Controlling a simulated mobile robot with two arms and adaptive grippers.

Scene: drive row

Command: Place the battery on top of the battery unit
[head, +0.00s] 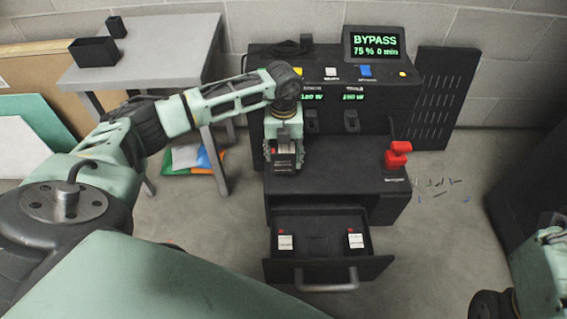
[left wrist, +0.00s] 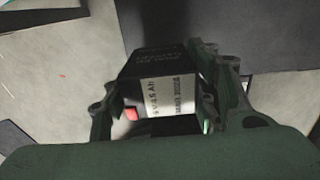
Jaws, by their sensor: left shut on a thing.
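My left gripper (head: 284,158) is shut on a black battery (head: 284,167) at the left of the battery unit. In the left wrist view the battery (left wrist: 165,95) shows a white label and a red patch between the fingers (left wrist: 165,105). The battery unit (head: 345,180) is a black machine with a flat shelf and a panel behind it. The battery is over the left part of the shelf; I cannot tell whether it touches. My right gripper is not in view; only part of my right arm shows at the lower right.
The unit's drawer (head: 328,270) is open, with two labelled blocks (head: 286,241) (head: 355,240) inside. A red handle (head: 398,155) stands at the shelf's right. The screen (head: 374,45) reads BYPASS, 75%, 0 min. A grey table (head: 150,50) stands at left. Small bits lie on the floor at right.

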